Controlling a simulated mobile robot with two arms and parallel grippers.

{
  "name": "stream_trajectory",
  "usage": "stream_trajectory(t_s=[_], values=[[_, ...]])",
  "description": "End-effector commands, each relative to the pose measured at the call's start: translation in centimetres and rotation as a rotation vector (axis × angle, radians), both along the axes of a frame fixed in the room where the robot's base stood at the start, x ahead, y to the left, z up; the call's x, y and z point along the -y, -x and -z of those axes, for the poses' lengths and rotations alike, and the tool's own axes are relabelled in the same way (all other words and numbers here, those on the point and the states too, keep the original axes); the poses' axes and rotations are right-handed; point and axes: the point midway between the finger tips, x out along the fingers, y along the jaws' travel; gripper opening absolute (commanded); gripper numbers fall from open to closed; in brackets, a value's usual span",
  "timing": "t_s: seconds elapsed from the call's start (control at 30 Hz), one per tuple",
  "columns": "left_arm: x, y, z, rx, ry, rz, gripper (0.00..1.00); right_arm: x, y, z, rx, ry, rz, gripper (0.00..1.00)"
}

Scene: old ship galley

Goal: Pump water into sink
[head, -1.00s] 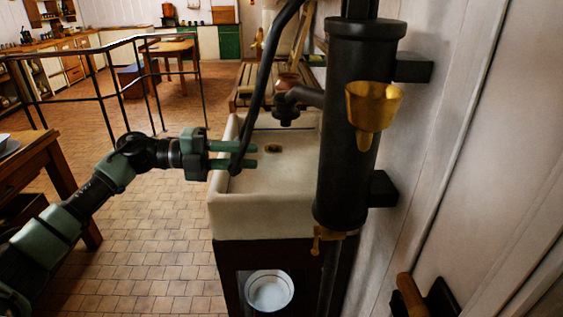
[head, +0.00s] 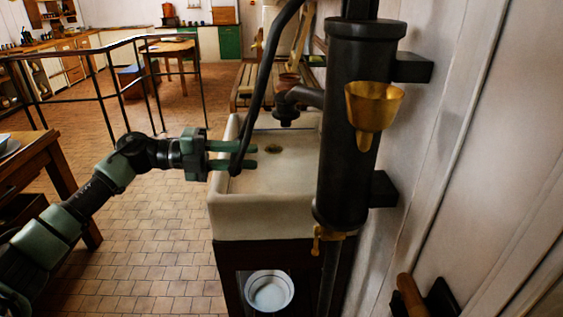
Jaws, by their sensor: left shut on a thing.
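The black hand pump (head: 345,125) stands upright against the white wall at the right. Its spout (head: 291,101) points down over the pale sink (head: 262,215). The pump's long curved black handle (head: 262,85) hangs down on the left, its lower end above the sink's left side. My left gripper (head: 238,155) reaches in from the left and is shut on the lower end of the handle, with a green finger on either side. No water shows at the spout. My right gripper is not in view.
A brass cup (head: 373,105) is fixed to the pump's front. A white bowl (head: 269,291) sits under the sink. A black railing (head: 100,75) stands behind my left arm, and a wooden table (head: 35,175) is at the left. Tiled floor lies open between.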

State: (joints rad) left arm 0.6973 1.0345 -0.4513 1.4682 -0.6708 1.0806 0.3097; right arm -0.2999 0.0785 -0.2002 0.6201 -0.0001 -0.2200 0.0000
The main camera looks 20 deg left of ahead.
Motion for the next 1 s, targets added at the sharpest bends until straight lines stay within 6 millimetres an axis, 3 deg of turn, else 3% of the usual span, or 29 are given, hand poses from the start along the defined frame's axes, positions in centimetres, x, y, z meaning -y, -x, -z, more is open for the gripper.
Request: stream_trajectory(t_s=[0.03,0.07,0.17,0.53,1.0], values=[[0.3,0.2,1.4,-0.019,-0.015,0.01,0.01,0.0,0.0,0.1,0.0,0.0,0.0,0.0],[0.3,0.2,1.4,-0.019,-0.015,0.01,0.29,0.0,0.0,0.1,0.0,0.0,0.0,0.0],[0.3,0.2,1.4,-0.018,-0.016,0.009,0.55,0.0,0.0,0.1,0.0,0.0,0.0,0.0],[-0.3,0.2,0.8,-0.011,-0.011,0.002,0.55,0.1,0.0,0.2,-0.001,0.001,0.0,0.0],[-4.7,1.9,0.4,-0.01,-0.009,0.0,0.55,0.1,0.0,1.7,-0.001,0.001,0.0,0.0]])
